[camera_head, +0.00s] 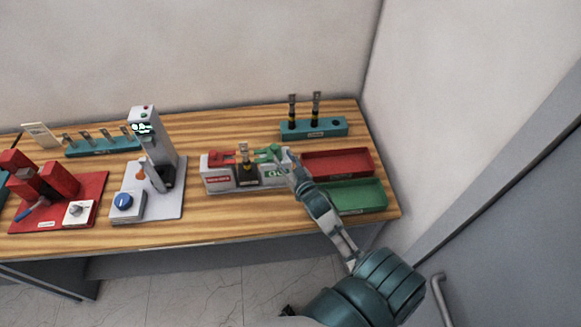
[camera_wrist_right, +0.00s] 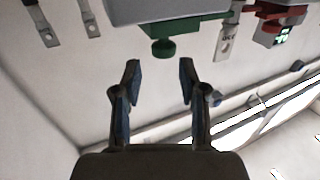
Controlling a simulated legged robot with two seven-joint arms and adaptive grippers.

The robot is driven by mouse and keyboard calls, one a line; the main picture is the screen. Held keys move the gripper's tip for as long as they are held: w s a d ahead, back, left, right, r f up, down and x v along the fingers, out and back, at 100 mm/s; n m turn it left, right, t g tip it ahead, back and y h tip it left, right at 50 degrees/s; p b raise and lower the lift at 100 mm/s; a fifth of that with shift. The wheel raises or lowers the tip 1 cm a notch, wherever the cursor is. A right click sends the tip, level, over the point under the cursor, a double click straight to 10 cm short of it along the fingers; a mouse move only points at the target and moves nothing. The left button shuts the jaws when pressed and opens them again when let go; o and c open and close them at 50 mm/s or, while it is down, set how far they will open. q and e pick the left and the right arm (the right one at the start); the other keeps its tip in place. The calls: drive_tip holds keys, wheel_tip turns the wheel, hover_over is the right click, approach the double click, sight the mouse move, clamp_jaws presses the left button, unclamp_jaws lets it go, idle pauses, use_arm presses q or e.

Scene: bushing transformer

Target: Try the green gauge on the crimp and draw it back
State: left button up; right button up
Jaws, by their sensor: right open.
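The green gauge (camera_head: 268,151) sits on the right side of the grey gauge station (camera_head: 216,181). It shows in the right wrist view as a green bar with a knob (camera_wrist_right: 163,46). The crimp is a metal lug on a dark cable end (camera_head: 244,151), upright in the middle of the station, and its lug also shows in the right wrist view (camera_wrist_right: 226,40). My right gripper (camera_wrist_right: 160,75) is open and empty, with its two fingers apart just short of the green knob. In the head view the right gripper (camera_head: 288,163) is beside the station's right end. My left gripper is not in view.
A red gauge (camera_head: 222,156) sits on the station's left. A red tray (camera_head: 340,163) and a green tray (camera_head: 362,196) lie to the right. A teal rack (camera_head: 325,128) with two upright cables stands behind. A grey press (camera_head: 152,140) stands to the left.

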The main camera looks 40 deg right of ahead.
drive_tip(key=s, duration=0.3)
drive_tip(key=s+a, duration=0.1)
drive_tip(key=s, duration=0.1)
drive_tip(key=shift+s, duration=0.25)
